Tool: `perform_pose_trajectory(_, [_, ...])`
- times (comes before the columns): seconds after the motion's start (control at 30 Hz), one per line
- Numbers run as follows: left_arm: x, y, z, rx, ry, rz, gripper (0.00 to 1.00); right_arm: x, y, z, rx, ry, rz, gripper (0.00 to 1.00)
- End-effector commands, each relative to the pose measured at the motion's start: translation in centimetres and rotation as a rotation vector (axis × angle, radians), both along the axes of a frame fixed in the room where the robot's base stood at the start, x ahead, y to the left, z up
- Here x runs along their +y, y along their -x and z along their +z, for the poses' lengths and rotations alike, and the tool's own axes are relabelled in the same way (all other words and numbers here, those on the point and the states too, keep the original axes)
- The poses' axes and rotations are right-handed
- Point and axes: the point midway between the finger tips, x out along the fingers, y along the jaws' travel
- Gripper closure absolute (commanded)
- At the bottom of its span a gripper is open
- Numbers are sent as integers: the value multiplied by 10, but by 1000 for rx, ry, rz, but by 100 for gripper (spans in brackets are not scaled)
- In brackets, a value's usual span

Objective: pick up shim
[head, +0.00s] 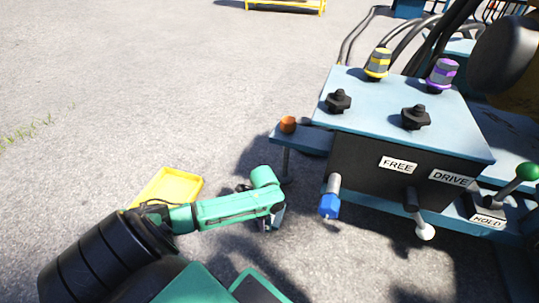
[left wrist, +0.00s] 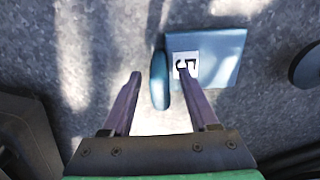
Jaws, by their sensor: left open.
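My left gripper (head: 268,220) reaches down low in front of the blue-topped control box in the head view. In the left wrist view the gripper (left wrist: 160,74) is open, its two fingers apart. A narrow, rounded blue piece (left wrist: 160,82) shows between the fingertips, with gaps on both sides; I cannot tell for sure that it is the shim. Beside it is a flat blue plate (left wrist: 222,62) with a white label, partly crossed by the right-hand finger. The head view shows no clear shim; the arm hides the spot. My right gripper is not in view.
A yellow tray (head: 196,182) lies on the ground behind my left arm. The control box (head: 350,160) has knobs and levers, including a blue-tipped one (head: 329,207) near the gripper. An orange ball (head: 288,124) tops a side shelf. Open pavement lies to the left.

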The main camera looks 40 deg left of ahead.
Motion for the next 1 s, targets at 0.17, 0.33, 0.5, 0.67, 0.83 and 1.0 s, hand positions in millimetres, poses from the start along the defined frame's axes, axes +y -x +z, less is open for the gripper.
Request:
perform_pose_trajectory(0.17, [0,0,-13,-1,0,-1,40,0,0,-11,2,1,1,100])
perform_pose_trajectory(0.33, [0,0,-11,-1,0,-1,59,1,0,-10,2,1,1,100])
perform_pose_trajectory(0.5, [0,0,-11,-1,0,-1,100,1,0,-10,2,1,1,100])
perform_pose_trajectory(0.67, [0,0,-11,0,0,-1,100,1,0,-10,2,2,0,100])
perform_pose_trajectory(0.83, [0,0,-11,0,0,-1,100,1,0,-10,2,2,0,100])
perform_pose_trajectory(1.0, [0,0,-12,0,0,-1,100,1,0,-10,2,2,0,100])
